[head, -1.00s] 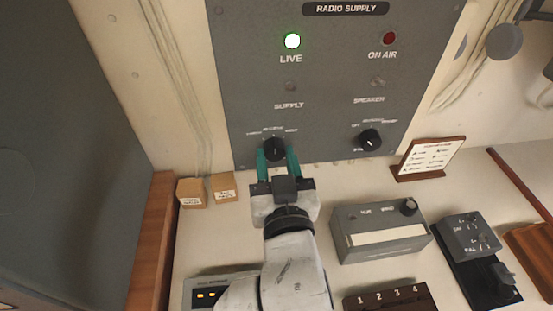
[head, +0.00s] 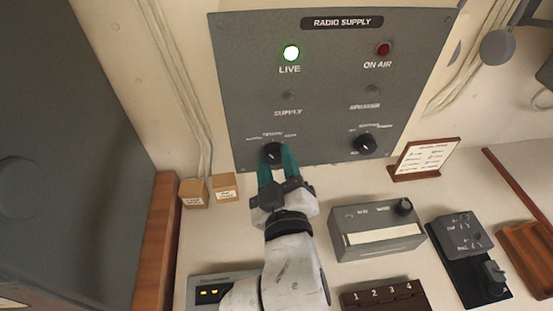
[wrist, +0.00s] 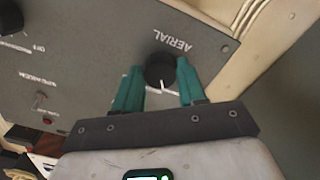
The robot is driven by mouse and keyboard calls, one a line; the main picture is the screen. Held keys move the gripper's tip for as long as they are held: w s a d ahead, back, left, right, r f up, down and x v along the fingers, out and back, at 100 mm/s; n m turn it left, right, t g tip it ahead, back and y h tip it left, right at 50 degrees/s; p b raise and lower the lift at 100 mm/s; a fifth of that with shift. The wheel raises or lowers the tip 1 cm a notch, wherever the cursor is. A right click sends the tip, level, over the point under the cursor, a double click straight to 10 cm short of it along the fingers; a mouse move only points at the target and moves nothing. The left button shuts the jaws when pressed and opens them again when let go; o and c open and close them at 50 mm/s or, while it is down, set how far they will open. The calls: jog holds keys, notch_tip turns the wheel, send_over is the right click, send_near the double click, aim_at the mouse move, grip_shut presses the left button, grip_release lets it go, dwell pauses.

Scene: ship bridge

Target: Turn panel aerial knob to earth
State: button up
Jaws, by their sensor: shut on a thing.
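The black aerial knob (head: 272,151) is at the lower left of the grey radio supply panel (head: 330,65). The small lettering above it is too blurred to read in the head view. My gripper (head: 278,157) reaches up to the knob with its teal fingers on either side, shut on it. In the wrist view the knob (wrist: 160,68) shows between the fingers (wrist: 161,82), beside an upside-down AERIAL label. Its white pointer line points down the picture, toward my gripper's palm. The knob's position labels are hidden or unreadable there.
A second black knob (head: 364,143) sits to the right on the panel. Below are two small boxes (head: 225,187), a sign (head: 424,159) and a grey unit (head: 376,231) on the desk.

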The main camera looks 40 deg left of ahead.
jog(key=shift+r+n+p, duration=0.1)
jog(key=shift+n+p, duration=0.3)
jog(key=shift+n, duration=0.7)
jog(key=o, duration=1.1)
jog(key=shift+c, duration=0.2)
jog(key=b+v, duration=0.2)
jog(key=v, duration=0.8)
jog(key=shift+s+d, duration=0.25)
jog(key=shift+s, duration=0.05)
